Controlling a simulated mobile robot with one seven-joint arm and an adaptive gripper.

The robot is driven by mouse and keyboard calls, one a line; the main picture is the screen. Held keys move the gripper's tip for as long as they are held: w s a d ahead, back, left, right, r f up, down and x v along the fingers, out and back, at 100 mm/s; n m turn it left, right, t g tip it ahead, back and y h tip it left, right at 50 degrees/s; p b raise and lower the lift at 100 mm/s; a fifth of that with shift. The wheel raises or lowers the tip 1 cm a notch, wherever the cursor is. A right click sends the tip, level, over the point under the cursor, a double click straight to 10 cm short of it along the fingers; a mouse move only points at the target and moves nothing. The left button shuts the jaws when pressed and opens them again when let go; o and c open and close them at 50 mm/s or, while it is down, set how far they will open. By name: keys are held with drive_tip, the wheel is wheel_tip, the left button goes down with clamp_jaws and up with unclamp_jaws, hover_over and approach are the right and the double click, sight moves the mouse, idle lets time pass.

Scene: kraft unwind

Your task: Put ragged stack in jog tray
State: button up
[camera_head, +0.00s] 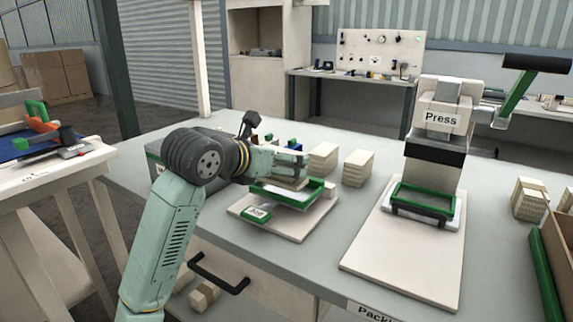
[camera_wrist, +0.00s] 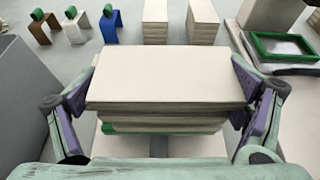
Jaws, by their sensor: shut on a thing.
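The ragged stack (camera_wrist: 168,80) is a pile of cream sheets with uneven edges, filling the middle of the wrist view. My gripper (camera_head: 292,163) is shut on it, with one purple-padded finger against each short side. In the head view the stack (camera_head: 291,182) is over the jog tray (camera_head: 273,203), a green-rimmed tray on a cream board with a "Jog" label. A bit of green rim shows just under the stack in the wrist view. The tray's floor is mostly hidden, and I cannot tell whether the stack touches it.
Two neat stacks (camera_head: 323,158) (camera_head: 357,168) stand right behind the tray. The press (camera_head: 436,120) with its green-framed bed (camera_head: 425,203) is to the right. Small coloured clips (camera_wrist: 110,25) stand at the back left. More stacks (camera_head: 530,199) and a cardboard box (camera_head: 560,235) are at far right.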

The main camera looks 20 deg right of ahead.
drive_tip(key=w+d, duration=0.2)
drive_tip(key=shift+d+f, duration=0.2)
drive_tip(key=shift+d, duration=0.15)
wheel_tip(320, 180, down, 3)
drive_tip(key=shift+w+f+p, duration=0.1)
drive_tip(key=shift+f+p, duration=0.05)
drive_tip(key=shift+p, duration=0.5)
drive_tip(key=shift+f, duration=0.1)
drive_tip(key=shift+f, duration=0.1)
drive_tip(key=shift+f+b, duration=0.15)
drive_tip(key=shift+b, duration=0.15)
drive_tip(key=o, duration=1)
drive_tip(key=shift+c, duration=0.2)
